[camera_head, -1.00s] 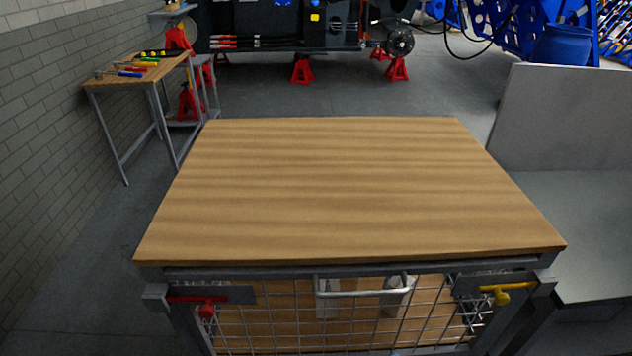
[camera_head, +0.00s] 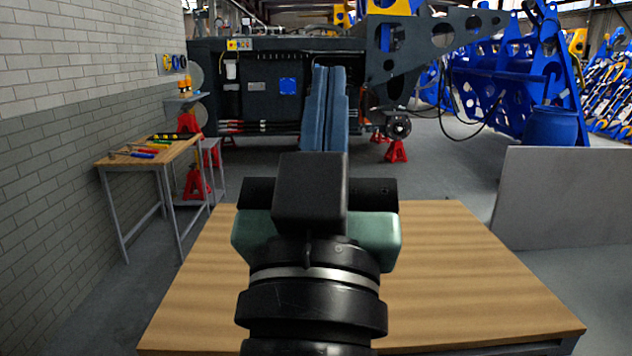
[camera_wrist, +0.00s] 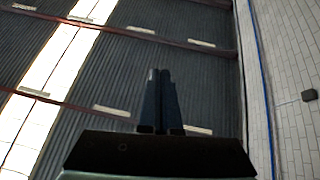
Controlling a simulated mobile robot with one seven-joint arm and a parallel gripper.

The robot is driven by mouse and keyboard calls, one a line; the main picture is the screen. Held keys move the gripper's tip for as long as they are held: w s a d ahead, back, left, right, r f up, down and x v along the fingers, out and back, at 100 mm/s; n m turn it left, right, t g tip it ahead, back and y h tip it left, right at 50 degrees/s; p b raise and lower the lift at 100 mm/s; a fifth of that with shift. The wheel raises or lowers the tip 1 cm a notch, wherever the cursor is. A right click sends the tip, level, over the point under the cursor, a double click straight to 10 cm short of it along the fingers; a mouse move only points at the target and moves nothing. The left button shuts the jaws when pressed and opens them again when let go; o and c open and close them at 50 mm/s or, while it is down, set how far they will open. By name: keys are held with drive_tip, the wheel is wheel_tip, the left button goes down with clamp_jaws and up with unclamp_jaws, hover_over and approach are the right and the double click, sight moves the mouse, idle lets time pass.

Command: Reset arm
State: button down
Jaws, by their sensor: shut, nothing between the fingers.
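My gripper (camera_head: 329,75) is in the middle of the head view, raised above a wooden-topped table (camera_head: 470,290). Its two blue-grey fingers lie side by side, closed together, with nothing held. The arm's black wrist covers the middle of the table top. In the wrist view, my gripper (camera_wrist: 163,78) also shows shut and empty, against the ceiling with its bright strip lights.
A small workbench (camera_head: 150,152) with hand tools stands at the left by the brick wall. A dark machine chassis (camera_head: 262,85) with red jack stands (camera_head: 397,150) is at the back. A grey panel (camera_head: 560,195) and a blue barrel (camera_head: 553,127) are at the right. The visible table top is bare.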

drive_tip(key=s+r+t+y+p, duration=0.1)
drive_tip(key=s+r+p, duration=0.1)
drive_tip(key=r+p, duration=0.5)
drive_tip(key=s+r+t+y+p, duration=0.1)
drive_tip(key=s+r+p, duration=0.2)
drive_tip(key=r, duration=0.9)
drive_tip(key=a+p, duration=0.1)
drive_tip(key=p, duration=0.2)
drive_tip(key=shift+r+p, duration=0.25)
drive_tip(key=shift+p, duration=0.15)
